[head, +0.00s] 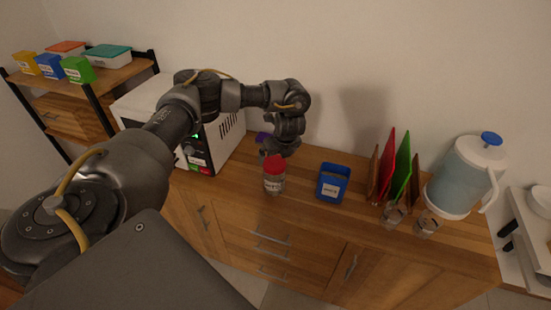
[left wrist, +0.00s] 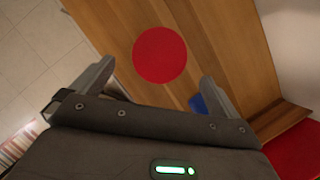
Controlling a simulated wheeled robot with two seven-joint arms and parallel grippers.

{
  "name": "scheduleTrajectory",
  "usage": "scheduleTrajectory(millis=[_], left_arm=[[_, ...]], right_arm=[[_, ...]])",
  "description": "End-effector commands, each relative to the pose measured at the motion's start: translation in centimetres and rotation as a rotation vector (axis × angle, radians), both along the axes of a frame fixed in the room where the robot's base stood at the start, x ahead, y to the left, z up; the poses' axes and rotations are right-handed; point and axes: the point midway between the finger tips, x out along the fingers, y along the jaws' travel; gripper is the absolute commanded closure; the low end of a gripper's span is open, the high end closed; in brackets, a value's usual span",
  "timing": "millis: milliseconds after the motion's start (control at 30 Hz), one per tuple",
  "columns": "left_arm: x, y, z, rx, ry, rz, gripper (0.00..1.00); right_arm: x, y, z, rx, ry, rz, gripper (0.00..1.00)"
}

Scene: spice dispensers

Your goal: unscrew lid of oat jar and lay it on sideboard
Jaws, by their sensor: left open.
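The oat jar (head: 274,183) stands upright on the wooden sideboard (head: 305,212). It is clear with a pale label. Its red lid (head: 273,163) sits on top of it. In the left wrist view the lid (left wrist: 159,54) is a red disc seen from above, between and beyond my fingertips. My left gripper (left wrist: 155,85) is open and empty, with its fingers apart on either side of the lid and not touching it. In the head view the left gripper (head: 268,146) is just behind and above the jar, partly hidden by the wrist. My right gripper is not in view.
A blue bin (head: 332,183) stands right of the jar. Farther right are upright coloured boards (head: 396,170), two small glasses (head: 426,226) and a pitcher with a blue knob (head: 468,175). A white microwave (head: 211,141) stands left. The sideboard's front strip beside the jar is clear.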

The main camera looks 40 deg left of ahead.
Motion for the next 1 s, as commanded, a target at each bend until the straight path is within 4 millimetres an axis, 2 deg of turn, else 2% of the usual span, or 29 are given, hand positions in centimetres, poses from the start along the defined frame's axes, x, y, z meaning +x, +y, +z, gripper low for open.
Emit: scheduleTrajectory(millis=[33,100,333,500,833,1000], left_arm=[[0.0,0.4,-1.6,-0.003,0.004,0.005,0.00],[0.2,0.8,-2.8,-0.002,0.004,0.007,0.00],[0.9,1.9,-5.8,-0.002,0.001,0.002,0.00],[1.1,2.3,-6.6,-0.001,0.000,0.001,0.00],[1.2,2.5,-6.7,0.000,0.000,0.000,0.00],[1.2,2.4,-6.7,0.000,0.000,0.000,0.22]], right_arm=[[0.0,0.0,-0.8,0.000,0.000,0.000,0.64],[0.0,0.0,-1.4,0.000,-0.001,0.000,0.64],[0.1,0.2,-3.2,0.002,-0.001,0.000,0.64],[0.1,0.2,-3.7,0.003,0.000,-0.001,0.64],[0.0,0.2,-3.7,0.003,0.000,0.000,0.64],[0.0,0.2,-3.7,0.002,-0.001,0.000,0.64]])
